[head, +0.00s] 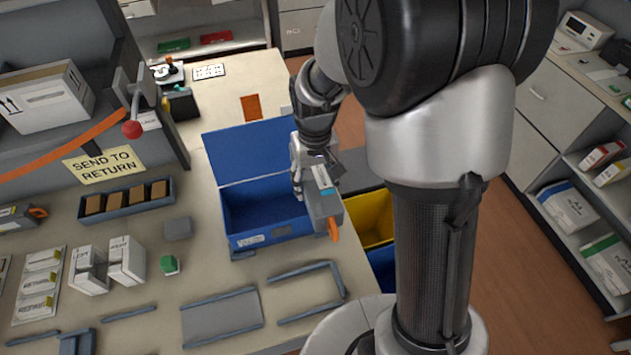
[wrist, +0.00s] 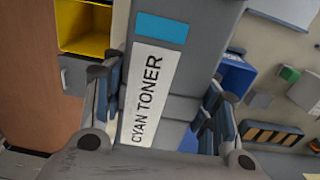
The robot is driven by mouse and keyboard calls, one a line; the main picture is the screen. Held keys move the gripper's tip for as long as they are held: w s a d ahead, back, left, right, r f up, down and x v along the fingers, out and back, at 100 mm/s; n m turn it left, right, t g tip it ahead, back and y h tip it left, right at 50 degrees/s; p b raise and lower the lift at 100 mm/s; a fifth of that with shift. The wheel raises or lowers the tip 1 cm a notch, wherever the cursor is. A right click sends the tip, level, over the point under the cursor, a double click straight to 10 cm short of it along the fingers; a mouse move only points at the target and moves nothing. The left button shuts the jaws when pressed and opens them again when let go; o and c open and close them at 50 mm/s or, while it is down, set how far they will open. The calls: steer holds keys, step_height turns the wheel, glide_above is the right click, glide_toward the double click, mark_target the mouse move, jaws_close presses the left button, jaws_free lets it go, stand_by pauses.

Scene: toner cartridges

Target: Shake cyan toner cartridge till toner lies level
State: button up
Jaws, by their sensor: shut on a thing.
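The cyan toner cartridge (head: 322,198) is a grey block with a white label, a cyan patch and an orange end. In the wrist view the cartridge (wrist: 178,70) fills the middle, and its label reads CYAN TONER. My gripper (head: 308,172) is shut on it, with fingers on both sides. In the wrist view my gripper (wrist: 165,115) shows at either side of the cartridge. The cartridge is tilted and held above the right end of the open blue bin. The toner inside cannot be seen.
The blue bin (head: 268,238) with raised lid stands on the bench (head: 190,265). A yellow bin (head: 372,217) is right of it. A tray of brown blocks (head: 125,198), white cartons (head: 105,264), a green-topped item (head: 169,264) and low grey rails (head: 312,290) lie to the left and front.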

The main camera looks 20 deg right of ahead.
mark_target(335, 227)
steer(key=shift+w+f, duration=0.15)
steer(key=shift+s+r, duration=0.25)
steer(key=shift+s, duration=0.35)
steer(key=shift+s+r, duration=0.25)
steer(key=shift+s, duration=0.35)
steer(key=shift+w, duration=0.15)
steer(key=s, duration=1.1)
steer(key=shift+s+f, duration=0.15)
steer(key=shift+s, duration=0.1)
steer(key=w, duration=1.2)
steer(key=shift+w, duration=0.15)
steer(key=shift+s, duration=6.25)
steer(key=w, duration=1.2)
steer(key=shift+w, duration=0.25)
steer(key=shift+s, duration=0.2)
